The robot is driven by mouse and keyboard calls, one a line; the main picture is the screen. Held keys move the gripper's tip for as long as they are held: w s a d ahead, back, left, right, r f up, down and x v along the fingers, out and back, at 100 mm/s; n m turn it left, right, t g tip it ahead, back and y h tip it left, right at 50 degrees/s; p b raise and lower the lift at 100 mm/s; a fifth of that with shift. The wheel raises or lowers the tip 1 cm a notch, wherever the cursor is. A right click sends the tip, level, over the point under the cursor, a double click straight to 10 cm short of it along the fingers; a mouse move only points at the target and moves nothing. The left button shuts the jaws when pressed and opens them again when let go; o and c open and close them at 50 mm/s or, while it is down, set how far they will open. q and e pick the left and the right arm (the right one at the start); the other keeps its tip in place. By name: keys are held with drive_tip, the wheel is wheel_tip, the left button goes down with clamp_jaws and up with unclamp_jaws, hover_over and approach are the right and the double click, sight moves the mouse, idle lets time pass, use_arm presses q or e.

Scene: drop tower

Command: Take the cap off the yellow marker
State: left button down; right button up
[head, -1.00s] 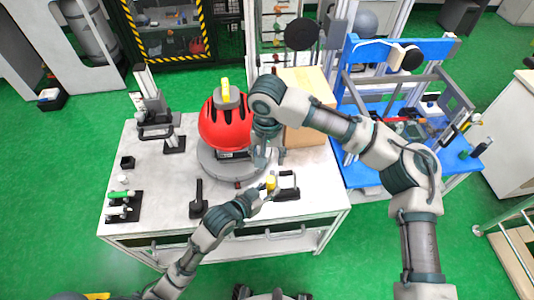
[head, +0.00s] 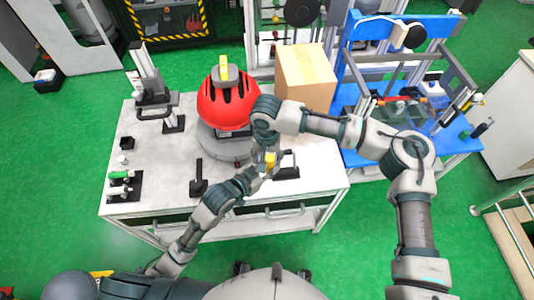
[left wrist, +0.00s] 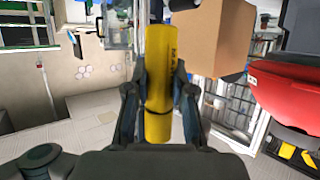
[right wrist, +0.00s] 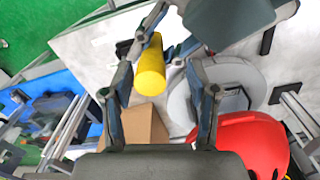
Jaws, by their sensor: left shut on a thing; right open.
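The yellow marker (head: 270,159) is held above the table near its front right. My left gripper (head: 260,170) is shut on it. In the left wrist view the marker (left wrist: 163,70) stands upright between the fingers (left wrist: 158,100), with dark lettering and a thin dark ring low on it. I cannot tell which part is the cap. My right gripper (head: 266,152) is close above the marker. In the right wrist view its open fingers (right wrist: 158,82) stand either side of the marker's end (right wrist: 150,78), with gaps visible; contact is not clear.
A red helmet (head: 228,106) on a round grey base stands behind the grippers. A cardboard box (head: 305,78) is at the back right, beside a blue workstation (head: 345,75). A black stand (head: 198,182) is left of my left gripper.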

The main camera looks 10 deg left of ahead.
clamp_jaws()
drive_tip(key=shift+a, duration=0.15)
drive_tip(key=shift+s+a+r, duration=0.1)
drive_tip(key=shift+s+r, duration=0.05)
drive_tip(key=shift+r, duration=0.05)
drive_tip(key=shift+s, duration=0.1)
drive_tip(key=shift+r, duration=0.1)
idle(0.5)
drive_tip(key=shift+r, duration=1.05)
